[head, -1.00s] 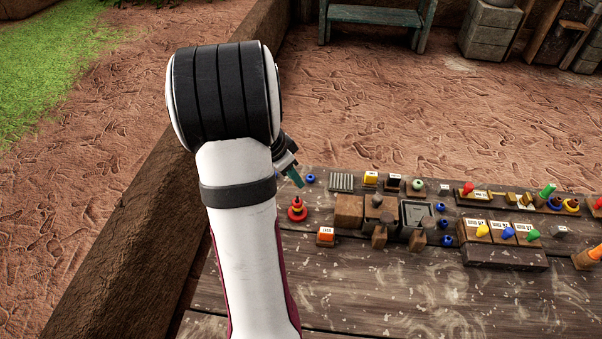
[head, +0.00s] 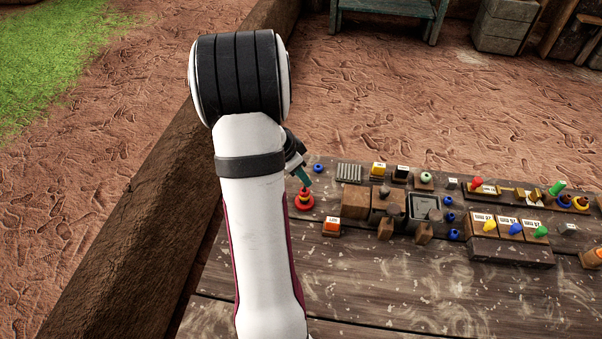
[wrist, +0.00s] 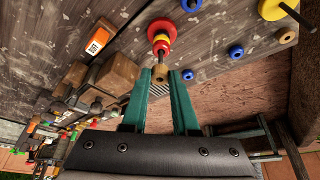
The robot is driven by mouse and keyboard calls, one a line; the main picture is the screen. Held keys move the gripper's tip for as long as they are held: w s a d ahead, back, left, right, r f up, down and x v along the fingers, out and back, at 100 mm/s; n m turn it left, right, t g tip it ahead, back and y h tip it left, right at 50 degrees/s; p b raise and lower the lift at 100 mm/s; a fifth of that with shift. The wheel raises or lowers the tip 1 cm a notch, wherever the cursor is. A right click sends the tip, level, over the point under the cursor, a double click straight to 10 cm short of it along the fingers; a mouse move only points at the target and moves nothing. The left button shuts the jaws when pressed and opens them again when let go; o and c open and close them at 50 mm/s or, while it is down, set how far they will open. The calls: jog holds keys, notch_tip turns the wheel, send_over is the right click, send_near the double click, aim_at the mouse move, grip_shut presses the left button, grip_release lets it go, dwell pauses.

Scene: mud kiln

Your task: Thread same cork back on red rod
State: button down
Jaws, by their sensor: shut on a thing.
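My gripper (wrist: 161,74) has two teal fingers, shut on a small brown cork (wrist: 160,75) with a hole in it. The red rod (wrist: 161,47) stands just beyond the cork in the wrist view, with red and yellow parts on a round red base. The cork lines up with it there; I cannot tell whether the cork is around its tip. In the head view my gripper (head: 307,183) is just above the red rod (head: 304,199), and the cork is too small to make out.
Blue rings (wrist: 236,51) lie near the rod. An orange block (head: 331,227) and a wooden block (head: 355,201) stand to its right. Another tan ring (wrist: 287,36) shows in the wrist view. The table front (head: 370,290) is clear.

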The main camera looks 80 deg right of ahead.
jog(key=shift+f, duration=1.6)
dwell(1.2)
jog(key=shift+c, duration=0.6)
grip_release()
dwell(0.5)
jog(key=shift+r, duration=3.5)
